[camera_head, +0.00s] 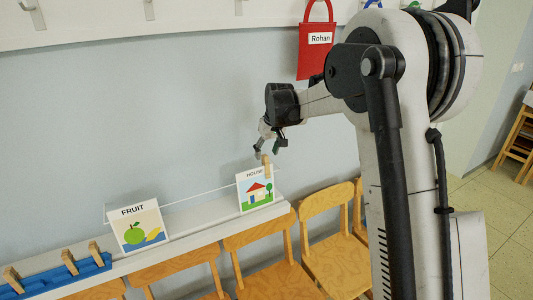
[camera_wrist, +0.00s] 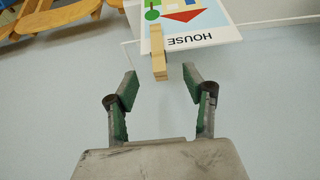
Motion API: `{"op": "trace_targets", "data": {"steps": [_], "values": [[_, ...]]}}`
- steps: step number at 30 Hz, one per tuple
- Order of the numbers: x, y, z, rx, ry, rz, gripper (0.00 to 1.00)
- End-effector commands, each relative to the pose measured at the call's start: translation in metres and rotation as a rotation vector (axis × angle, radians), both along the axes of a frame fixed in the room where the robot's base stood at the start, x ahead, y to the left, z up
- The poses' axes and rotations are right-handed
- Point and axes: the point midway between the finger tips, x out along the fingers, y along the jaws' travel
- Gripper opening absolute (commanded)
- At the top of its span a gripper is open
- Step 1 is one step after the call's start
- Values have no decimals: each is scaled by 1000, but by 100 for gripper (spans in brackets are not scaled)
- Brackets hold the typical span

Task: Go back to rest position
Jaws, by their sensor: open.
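My gripper (camera_head: 268,141) is in front of the wall, just above the HOUSE card (camera_head: 255,192). In the wrist view my gripper (camera_wrist: 160,82) has its two green-padded fingers spread apart, with nothing between them. A wooden clothespin (camera_wrist: 158,52) sits on the edge of the HOUSE card, a short way beyond the fingertips. The clothespin also shows in the head view (camera_head: 267,167), upright at the card's top right. The card hangs at the thin line above the white ledge.
A FRUIT card (camera_head: 138,227) stands to the left along the white ledge (camera_head: 185,240). A blue holder (camera_head: 50,281) with several clothespins is at the far left. Wooden chairs (camera_head: 330,245) line the wall below. A red bag (camera_head: 316,52) labelled Rohan hangs above, close to my arm.

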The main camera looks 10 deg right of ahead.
Motion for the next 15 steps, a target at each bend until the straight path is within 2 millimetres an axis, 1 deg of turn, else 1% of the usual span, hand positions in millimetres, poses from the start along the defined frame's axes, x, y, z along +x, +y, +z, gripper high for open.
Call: {"op": "trace_targets", "data": {"steps": [15], "values": [[-7,-2,22,0,0,0,46]]}}
